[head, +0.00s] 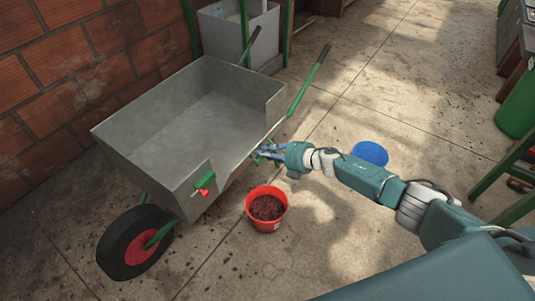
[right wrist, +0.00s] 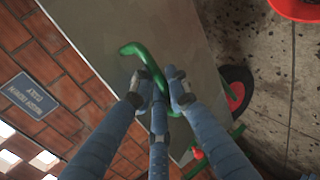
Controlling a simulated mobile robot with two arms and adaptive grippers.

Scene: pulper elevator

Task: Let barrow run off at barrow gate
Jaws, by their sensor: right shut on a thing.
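The grey metal barrow (head: 205,105) stands on its wheel (head: 135,243) beside the brick wall. Its tray looks empty and the near side wall has a wide cut-out opening. A green bracket with a red piece (head: 204,185) sits on that wall, left of the opening. My right gripper (head: 262,153) is at the near side of the barrow, by the opening. In the right wrist view its fingers (right wrist: 158,88) are shut on a curved green handle (right wrist: 135,50) in front of a grey panel. Whether that panel is the gate I cannot tell. My left gripper is not in view.
A red bucket (head: 252,194) with dark red contents stands on the floor just below my right gripper. A blue round container (head: 370,153) is behind my right arm. A grey bin (head: 235,35) stands behind the barrow.

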